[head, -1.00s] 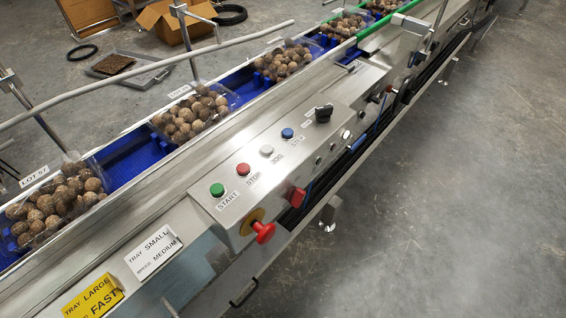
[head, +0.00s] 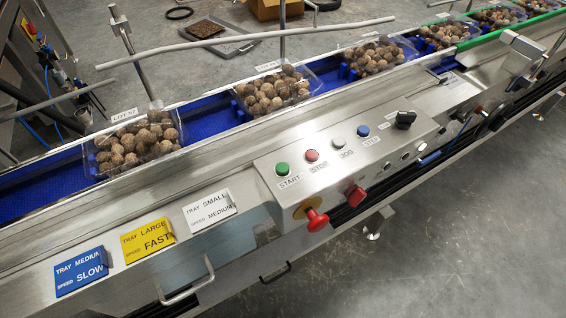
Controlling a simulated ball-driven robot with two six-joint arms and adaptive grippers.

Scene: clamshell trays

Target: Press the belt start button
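The green START button (head: 282,169) is at the left end of the top row on the steel control panel (head: 330,178) on the belt's near side. The red STOP button (head: 311,155) and the white JOG button (head: 337,143) follow it to the right, then the blue STEP button (head: 363,131) and a black knob (head: 405,120). A red mushroom button on a yellow plate (head: 316,219) sits below START. The blue belt (head: 212,120) carries clear trays of brown round items (head: 134,147). Neither gripper is in view.
Blue, yellow and white tray and speed plates (head: 81,271) lie along the near frame. Grey guide rails (head: 260,40) run above the belt. A red square switch (head: 355,195) is on the panel's front. The floor at the lower right is clear.

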